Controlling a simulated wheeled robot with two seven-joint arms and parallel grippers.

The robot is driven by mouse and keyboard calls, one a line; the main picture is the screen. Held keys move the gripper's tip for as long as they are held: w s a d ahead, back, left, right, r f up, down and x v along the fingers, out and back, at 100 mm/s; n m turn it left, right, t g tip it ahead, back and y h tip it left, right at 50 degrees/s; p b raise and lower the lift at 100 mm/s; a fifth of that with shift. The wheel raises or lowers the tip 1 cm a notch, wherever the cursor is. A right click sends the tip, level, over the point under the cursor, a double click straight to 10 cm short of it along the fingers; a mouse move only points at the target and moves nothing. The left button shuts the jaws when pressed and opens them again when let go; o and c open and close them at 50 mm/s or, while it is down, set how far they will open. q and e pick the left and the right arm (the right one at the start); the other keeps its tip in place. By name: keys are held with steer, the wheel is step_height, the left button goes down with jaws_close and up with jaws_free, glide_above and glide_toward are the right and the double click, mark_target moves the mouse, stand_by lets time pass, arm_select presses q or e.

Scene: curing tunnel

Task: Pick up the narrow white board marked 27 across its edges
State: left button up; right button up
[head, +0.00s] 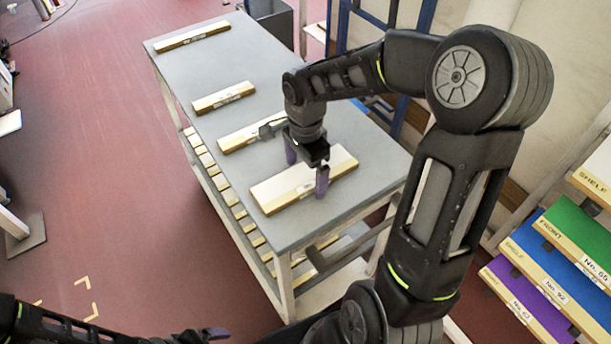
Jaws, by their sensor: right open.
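Several pale boards with brown edges and small edge labels lie on a grey-topped table; I cannot read the number 27 on any. The nearest, wider board (282,189) lies under my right gripper (306,168). That gripper is open and empty, pointing down, with one purple finger past the board's far edge and the other at its near edge in the picture. I cannot tell its height above the board. A narrower board (240,136) lies just beyond, partly hidden by my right arm. My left gripper (217,333) shows only partly at the bottom edge.
On the grey table (225,60) two more boards lie farther back, one mid-table (222,97) and one at the far end (192,36). More boards fill a lower shelf. The floor at left is mostly clear.

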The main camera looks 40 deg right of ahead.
steer(key=shift+c, duration=0.4)
steer(key=c, duration=1.5)
